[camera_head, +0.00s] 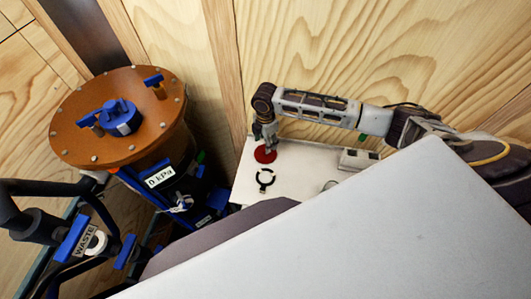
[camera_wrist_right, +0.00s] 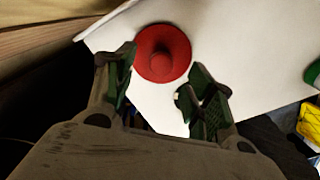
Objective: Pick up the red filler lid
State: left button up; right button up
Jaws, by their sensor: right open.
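The red filler lid (camera_head: 265,154) is a round red disc lying on a white surface (camera_head: 236,186) in the head view. In the right wrist view the lid (camera_wrist_right: 162,53) shows a raised knob at its centre. My right gripper (camera_head: 268,143) is over the lid in the head view. In the wrist view my right gripper (camera_wrist_right: 165,80) is open, with the lid just beyond and between its green-padded fingertips. I see no grip on the lid. My left gripper is not in view.
A black ring-shaped holder (camera_head: 265,181) is on the white surface near the lid. An orange-lidded filter vessel (camera_head: 118,115) with blue handles stands at the left. A wooden wall (camera_head: 420,60) rises behind. A large pale panel (camera_head: 340,235) covers the lower right.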

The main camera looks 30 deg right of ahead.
jog(key=shift+f, duration=0.2)
jog(key=shift+s+a+f+p, duration=0.15)
jog(key=shift+f+p, duration=0.3)
jog(key=shift+f, duration=2.15)
jog(key=c, duration=1.1)
jog(key=shift+r, duration=0.15)
jog(key=shift+c, duration=0.2)
jog(key=shift+r+b, duration=0.45)
jog(key=shift+r, duration=4.5)
